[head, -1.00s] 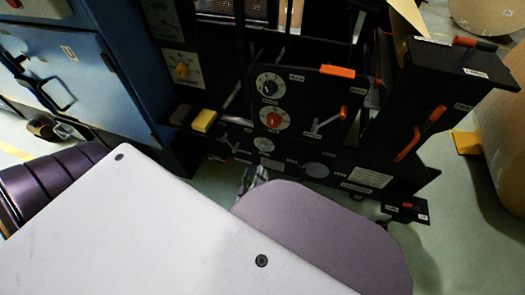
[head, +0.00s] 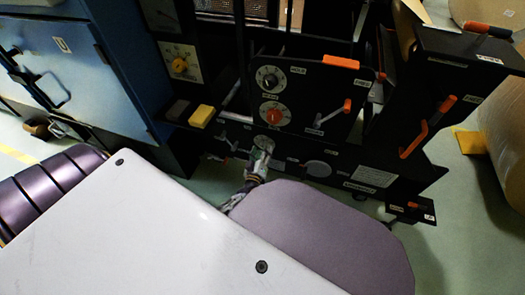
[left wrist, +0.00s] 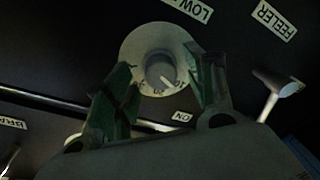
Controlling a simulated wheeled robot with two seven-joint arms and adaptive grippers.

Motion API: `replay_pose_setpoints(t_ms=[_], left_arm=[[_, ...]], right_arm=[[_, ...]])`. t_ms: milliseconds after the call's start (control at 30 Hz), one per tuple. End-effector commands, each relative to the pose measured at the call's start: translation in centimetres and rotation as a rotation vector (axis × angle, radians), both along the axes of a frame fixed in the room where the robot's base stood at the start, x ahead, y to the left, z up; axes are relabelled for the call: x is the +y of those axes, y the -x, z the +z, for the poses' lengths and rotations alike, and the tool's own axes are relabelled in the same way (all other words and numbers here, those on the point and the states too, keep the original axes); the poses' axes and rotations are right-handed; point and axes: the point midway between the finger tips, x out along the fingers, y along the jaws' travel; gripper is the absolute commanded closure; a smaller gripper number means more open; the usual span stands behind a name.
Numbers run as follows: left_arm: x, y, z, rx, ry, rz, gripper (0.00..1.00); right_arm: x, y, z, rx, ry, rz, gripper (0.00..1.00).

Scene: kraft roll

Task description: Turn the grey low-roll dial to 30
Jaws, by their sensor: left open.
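The grey low-roll dial (left wrist: 160,69) is a round knob on a pale scale plate in the left wrist view. Its white pointer line aims to the lower right there; the scale numbers are too small to read surely. A label starting "LOW" is beside it. In the head view the dial's pale plate (head: 263,142) shows low on the black panel, partly covered by my gripper. My left gripper (left wrist: 162,76) is open, its two green fingers on either side of the dial. Whether they touch the knob I cannot tell. My right gripper is in neither view.
A small lever (left wrist: 275,88) sticks out right of the grey dial in the wrist view. A yellow block (head: 202,116) and orange-handled lever (head: 428,126) flank the panel.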

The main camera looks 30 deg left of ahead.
Motion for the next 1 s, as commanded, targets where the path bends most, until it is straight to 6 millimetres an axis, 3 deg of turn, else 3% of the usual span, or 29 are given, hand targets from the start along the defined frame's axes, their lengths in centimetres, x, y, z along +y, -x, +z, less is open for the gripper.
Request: replay_pose_setpoints(t_ms=[200, 567, 900, 1000], left_arm=[[0.42, -1.13, -0.04, 0.0, -0.001, 0.0, 0.46], [0.46, -1.28, 0.01, 0.0, -0.001, 0.0, 0.47], [0.45, -1.26, 0.01, 0.0, -0.001, 0.0, 0.91], [0.45, -1.25, -0.01, 0.0, -0.001, 0.0, 0.92]], right_arm=[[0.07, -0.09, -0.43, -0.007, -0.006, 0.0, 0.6], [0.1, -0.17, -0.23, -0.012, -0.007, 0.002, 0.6], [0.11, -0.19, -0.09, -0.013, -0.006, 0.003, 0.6], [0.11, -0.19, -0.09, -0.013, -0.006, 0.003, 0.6]])
